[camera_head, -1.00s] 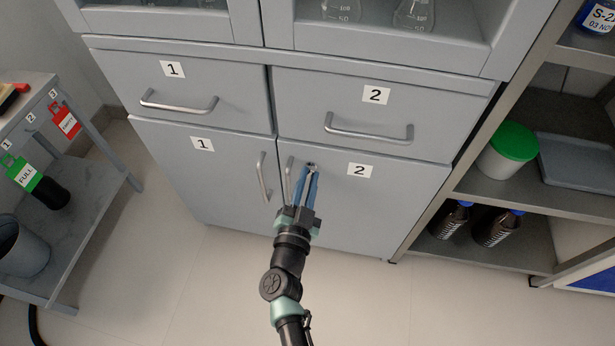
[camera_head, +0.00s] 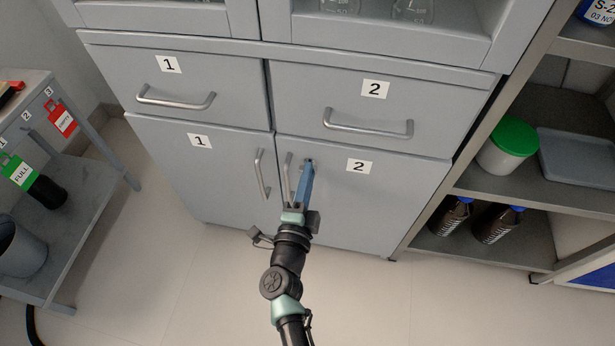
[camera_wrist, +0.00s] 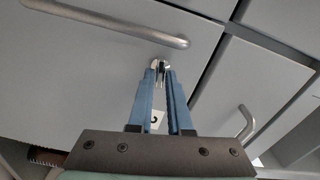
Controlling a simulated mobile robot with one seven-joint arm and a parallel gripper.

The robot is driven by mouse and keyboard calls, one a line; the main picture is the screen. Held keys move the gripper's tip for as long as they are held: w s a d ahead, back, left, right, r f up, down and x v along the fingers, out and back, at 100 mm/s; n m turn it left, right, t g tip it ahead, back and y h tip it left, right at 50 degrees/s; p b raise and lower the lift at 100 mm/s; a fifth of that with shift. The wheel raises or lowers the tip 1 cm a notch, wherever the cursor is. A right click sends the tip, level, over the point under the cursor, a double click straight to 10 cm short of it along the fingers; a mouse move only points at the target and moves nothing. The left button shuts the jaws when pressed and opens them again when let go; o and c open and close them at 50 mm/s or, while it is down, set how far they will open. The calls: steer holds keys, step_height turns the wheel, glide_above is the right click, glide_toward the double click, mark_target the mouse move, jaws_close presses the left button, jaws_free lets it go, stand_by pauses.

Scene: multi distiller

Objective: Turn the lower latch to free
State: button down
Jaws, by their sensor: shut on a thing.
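The lower latch (camera_wrist: 157,65) is a small silver piece on the lower door numbered 2 (camera_head: 380,205). It sits near the top of that door, right of the door's upright bar handle (camera_head: 288,178). My gripper (camera_head: 308,164) reaches up to it with its blue fingers. In the wrist view the fingertips (camera_wrist: 161,72) are closed on the latch, one on each side. The fingers mostly hide the latch in the head view. The door looks shut.
The lower door numbered 1 (camera_head: 195,175) and its handle (camera_head: 262,175) are just left. Drawer 2's handle (camera_head: 368,128) is above. A shelf with a green-lidded tub (camera_head: 508,145) stands right, a trolley (camera_head: 85,215) left. The floor in front is clear.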

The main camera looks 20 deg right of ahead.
steer(key=shift+m, duration=1.1)
steer(key=c, duration=0.9)
jaws_free()
steer(key=p+v, duration=0.3)
steer(key=v, duration=1)
